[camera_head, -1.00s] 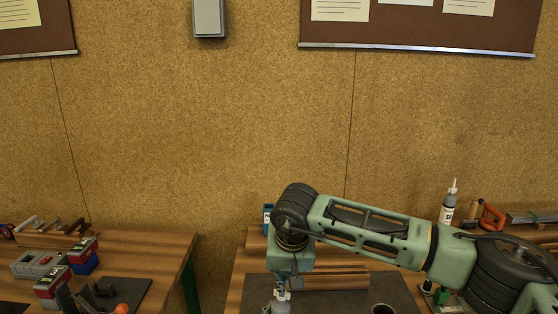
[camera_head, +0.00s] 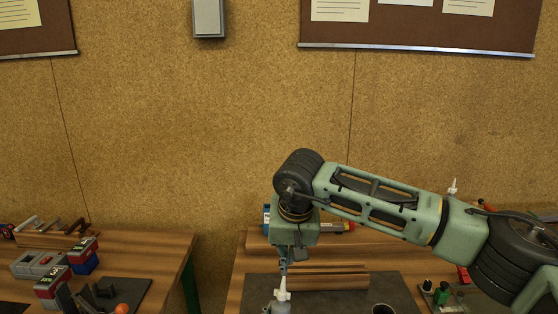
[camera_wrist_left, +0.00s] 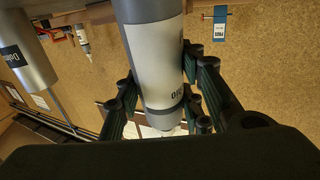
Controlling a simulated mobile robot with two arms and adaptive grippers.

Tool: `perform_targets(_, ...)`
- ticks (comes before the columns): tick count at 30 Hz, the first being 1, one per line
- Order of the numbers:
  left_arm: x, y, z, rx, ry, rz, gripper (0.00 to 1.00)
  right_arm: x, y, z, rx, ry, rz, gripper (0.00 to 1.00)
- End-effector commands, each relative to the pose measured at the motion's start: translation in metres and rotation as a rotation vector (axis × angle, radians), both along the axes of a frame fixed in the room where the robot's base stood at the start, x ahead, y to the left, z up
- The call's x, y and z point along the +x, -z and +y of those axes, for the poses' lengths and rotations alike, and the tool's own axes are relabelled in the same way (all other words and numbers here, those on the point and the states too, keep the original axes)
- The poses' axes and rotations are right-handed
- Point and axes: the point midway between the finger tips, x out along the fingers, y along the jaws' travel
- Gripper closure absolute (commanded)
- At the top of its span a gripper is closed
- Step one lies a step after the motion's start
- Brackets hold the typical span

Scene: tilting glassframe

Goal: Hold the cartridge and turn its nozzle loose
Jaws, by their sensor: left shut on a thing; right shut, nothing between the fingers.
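The cartridge is a grey cylinder with a white label (camera_wrist_left: 155,50) in the left wrist view. My left gripper (camera_wrist_left: 162,90) is shut around it, dark green fingers on both sides. In the head view only the cartridge's grey top (camera_head: 279,307) shows at the bottom edge, with the white nozzle (camera_head: 282,290) pointing up from it. My right gripper (camera_head: 284,265) points down just above the nozzle tip, shut and empty. I cannot tell whether it touches the tip. The left gripper is not clear in the head view.
A dark mat (camera_head: 350,300) covers part of the right bench. A wooden block (camera_head: 327,281) lies behind the nozzle, and a dark cup (camera_head: 382,308) stands to its right. Small bottles (camera_head: 440,293) stand further right. A gap separates the left bench (camera_head: 150,248).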

Motion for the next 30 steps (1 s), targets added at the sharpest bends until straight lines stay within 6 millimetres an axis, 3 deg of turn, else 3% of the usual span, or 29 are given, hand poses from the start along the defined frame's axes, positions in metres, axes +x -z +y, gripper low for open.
perform_targets(8, 0.0, 0.001, 0.001, 0.002, -0.001, 0.001, 1.0, 0.0, 0.0, 0.0, 0.0, -0.001, 0.001, 1.0)
perform_targets(9, 0.0, 0.001, 0.001, 0.002, -0.001, 0.001, 0.63, 0.0, 0.0, 0.0, 0.0, -0.001, 0.001, 1.0)
perform_targets(16, 0.0, 0.0, 0.0, 0.001, -0.001, 0.001, 0.43, 0.0, 0.0, 0.0, 0.0, -0.001, 0.001, 1.0)
perform_targets(26, -0.001, 0.0, 0.001, 0.001, -0.001, 0.0, 0.43, 0.0, 0.0, 0.0, 0.0, -0.001, 0.001, 1.0)
perform_targets(30, -0.014, 0.001, 0.006, 0.002, -0.001, 0.001, 0.43, 0.0, 0.0, 0.0, -0.001, -0.001, 0.001, 1.0)
